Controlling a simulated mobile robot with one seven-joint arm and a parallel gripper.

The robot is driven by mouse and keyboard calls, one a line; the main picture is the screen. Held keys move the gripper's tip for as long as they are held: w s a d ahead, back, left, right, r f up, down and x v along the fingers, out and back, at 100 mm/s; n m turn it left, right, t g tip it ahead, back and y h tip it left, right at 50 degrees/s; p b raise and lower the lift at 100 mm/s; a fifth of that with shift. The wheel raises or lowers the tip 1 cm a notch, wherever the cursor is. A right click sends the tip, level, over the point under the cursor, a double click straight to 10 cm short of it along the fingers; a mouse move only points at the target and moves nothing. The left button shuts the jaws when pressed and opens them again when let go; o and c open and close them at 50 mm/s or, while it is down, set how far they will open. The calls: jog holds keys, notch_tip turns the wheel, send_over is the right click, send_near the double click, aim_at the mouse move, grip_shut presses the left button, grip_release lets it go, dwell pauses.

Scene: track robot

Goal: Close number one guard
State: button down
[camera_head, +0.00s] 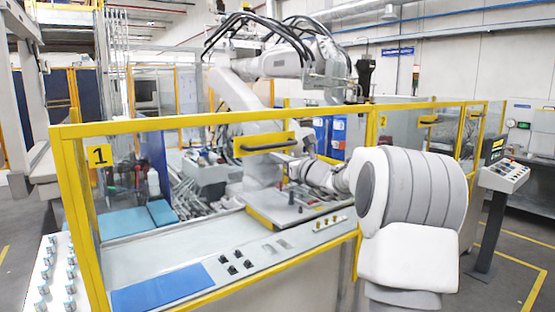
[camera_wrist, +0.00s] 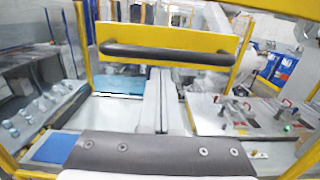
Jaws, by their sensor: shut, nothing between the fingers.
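The number one guard (camera_head: 160,122) is a yellow frame along the front of the machine cell, with a black "1" on a yellow plate (camera_head: 99,155) at its left. A yellow plate with a dark bar handle (camera_head: 268,146) hangs from its top rail. In the wrist view the handle (camera_wrist: 165,53) runs level across the upper middle. My gripper (camera_head: 296,168) is just below and right of the handle, apart from it. In the wrist view my gripper (camera_wrist: 145,148) fills the bottom edge, shut and empty. Its fingertips are hard to make out.
A control ledge (camera_head: 255,250) with black knobs and a blue mat (camera_head: 162,291) lies in front. A fixture plate with clamps (camera_wrist: 240,115) lies to the right. A large industrial robot (camera_head: 270,65) stands behind the guard. A control panel on a stand (camera_head: 503,176) is at right.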

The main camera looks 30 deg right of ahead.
jog(key=s+f+b, duration=0.3)
jog(key=s+b, duration=0.1)
jog(key=s, duration=0.6)
jog(key=shift+s+d+f, duration=0.25)
jog(key=shift+d+f, duration=0.05)
jog(key=shift+d, duration=0.05)
